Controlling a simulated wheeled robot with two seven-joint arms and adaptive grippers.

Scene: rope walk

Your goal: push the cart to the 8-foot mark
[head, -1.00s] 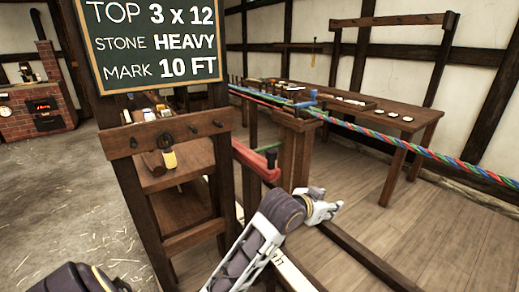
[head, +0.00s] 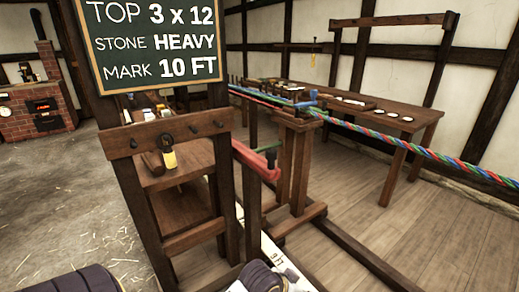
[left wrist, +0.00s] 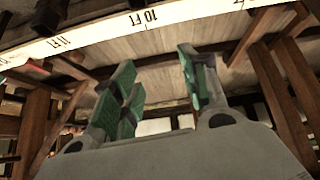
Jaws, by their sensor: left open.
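The cart (head: 301,165) is a wooden post frame on a low base, standing on the long rails (head: 365,258) in the head view. A multicoloured rope (head: 400,148) runs to its top. A white scale strip (head: 287,262) with a "9 FT" label shows low in the head view. In the left wrist view, the strip (left wrist: 150,18) shows "10 FT" and "11 FT". My left gripper (left wrist: 160,75) is open and empty, its green-padded fingers apart below the strip. My right gripper is out of view.
A chalkboard (head: 152,40) reads "TOP 3 x 12", "STONE HEAVY", "MARK 10 FT". Its wooden stand (head: 180,242) and a red bar (head: 257,162) are left of the cart. A long table (head: 425,120) is behind right. The plank floor to the right is clear.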

